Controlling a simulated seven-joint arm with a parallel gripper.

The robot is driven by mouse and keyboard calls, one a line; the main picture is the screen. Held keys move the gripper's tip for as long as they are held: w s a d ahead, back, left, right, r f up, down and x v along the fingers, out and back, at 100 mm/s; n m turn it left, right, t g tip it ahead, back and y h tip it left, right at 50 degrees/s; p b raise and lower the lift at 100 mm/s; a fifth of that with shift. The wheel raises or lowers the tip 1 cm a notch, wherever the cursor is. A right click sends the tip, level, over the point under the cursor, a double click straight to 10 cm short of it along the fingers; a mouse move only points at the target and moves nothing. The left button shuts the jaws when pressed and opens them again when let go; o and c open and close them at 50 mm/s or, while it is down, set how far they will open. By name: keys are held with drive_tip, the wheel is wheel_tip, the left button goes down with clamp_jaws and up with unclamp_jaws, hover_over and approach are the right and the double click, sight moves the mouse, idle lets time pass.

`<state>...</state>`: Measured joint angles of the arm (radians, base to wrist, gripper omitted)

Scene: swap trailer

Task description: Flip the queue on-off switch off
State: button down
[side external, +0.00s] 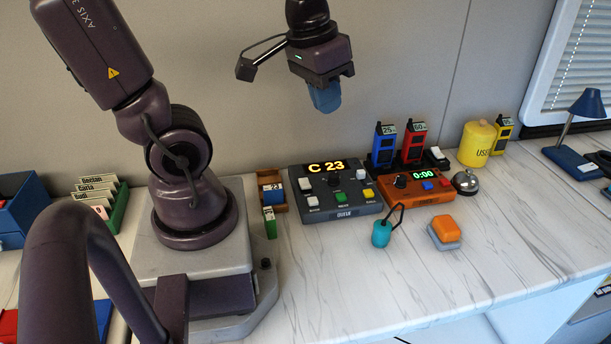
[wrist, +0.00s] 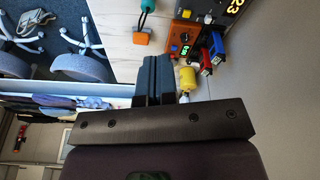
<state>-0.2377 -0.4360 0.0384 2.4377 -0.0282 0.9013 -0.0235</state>
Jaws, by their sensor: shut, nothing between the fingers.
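In the wrist view only a corner of the queue box (wrist: 228,10) shows at the top right. My gripper (side external: 325,100) hangs well above and behind the box, apart from everything. Its blue fingers are shut and empty, also visible in the wrist view (wrist: 153,75).
Right of the queue box is an orange timer box (side external: 418,200) reading 0:00, with blue and red radios (side external: 412,143) behind it. A bell (side external: 466,182), a yellow canister (side external: 477,143), a teal tag (side external: 381,234) and an orange block (side external: 444,230) are nearby.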

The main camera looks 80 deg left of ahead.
drive_tip(key=a+f+n+g+h, duration=0.2)
drive_tip(key=a+f+n+g, duration=0.1)
drive_tip(key=a+f+n, duration=0.8)
drive_tip(key=n+h, duration=0.2)
drive_tip(key=n, duration=0.9)
hover_over(307, 185)
drive_tip(key=s+a, duration=0.1)
drive_tip(key=a, duration=0.1)
wheel_tip(307, 185, down, 4)
drive_tip(key=shift+w+a+f+n, duration=0.15)
drive_tip(key=shift+a+f+n, duration=0.2)
drive_tip(key=shift+n, duration=1.4)
drive_tip(key=shift+w+a+f+n, duration=0.15)
drive_tip(key=shift+a+n, duration=0.25)
drive_tip(key=shift+n, duration=1.3)
drive_tip(key=shift+w+a+f+n, duration=0.15)
drive_tip(key=shift+a+f+n, duration=0.2)
drive_tip(key=shift+n, duration=1.4)
drive_tip(key=x, duration=0.9)
drive_tip(key=shift+d+f, duration=0.2)
drive_tip(key=shift+d, duration=0.05)
drive_tip(key=shift+w+f, duration=0.1)
drive_tip(key=shift+f, duration=0.05)
